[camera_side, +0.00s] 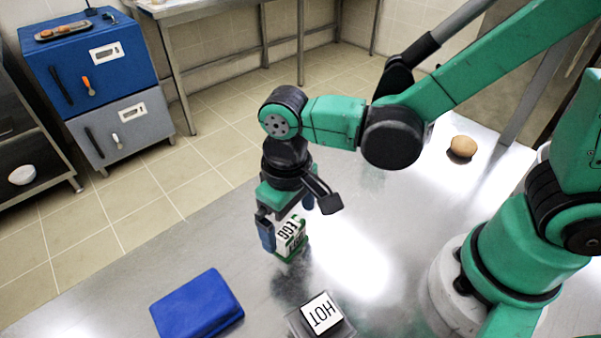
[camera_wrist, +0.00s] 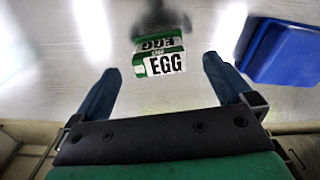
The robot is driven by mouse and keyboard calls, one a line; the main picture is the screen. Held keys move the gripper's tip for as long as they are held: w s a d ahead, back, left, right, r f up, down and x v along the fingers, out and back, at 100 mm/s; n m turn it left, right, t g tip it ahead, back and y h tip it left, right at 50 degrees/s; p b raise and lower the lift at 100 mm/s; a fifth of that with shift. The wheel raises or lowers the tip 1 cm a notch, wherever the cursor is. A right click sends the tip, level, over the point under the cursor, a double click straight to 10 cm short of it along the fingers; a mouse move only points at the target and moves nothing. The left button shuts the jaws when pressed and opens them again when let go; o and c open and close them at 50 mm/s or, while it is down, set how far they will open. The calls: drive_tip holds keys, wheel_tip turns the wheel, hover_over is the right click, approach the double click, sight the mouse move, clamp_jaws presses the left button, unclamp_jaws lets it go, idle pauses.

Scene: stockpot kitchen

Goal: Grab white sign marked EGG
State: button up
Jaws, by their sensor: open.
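The white sign marked EGG (camera_side: 290,236) stands on the steel table with a green base and edge. In the wrist view the sign (camera_wrist: 165,65) lies ahead of the fingertips, roughly centred between them, with its black lettering readable. My gripper (camera_side: 287,226) points down over the sign, its blue fingers open on either side. The wrist view shows the open fingers of my gripper (camera_wrist: 162,78) with a gap to the sign on both sides. Neither finger visibly touches it. In the side view the gripper hides the sign's upper part.
A sign marked HOT (camera_side: 321,313) on a dark base is near the table's front. A blue block (camera_side: 197,303) lies left of it. A brown round item (camera_side: 463,147) is at the back right. Blue and grey drawer units (camera_side: 88,62) stand on the floor beyond.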

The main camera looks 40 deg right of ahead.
sight(290, 227)
drive_tip(key=shift+f, duration=1.55)
drive_tip(key=c, duration=1.3)
drive_tip(key=shift+r, duration=0.1)
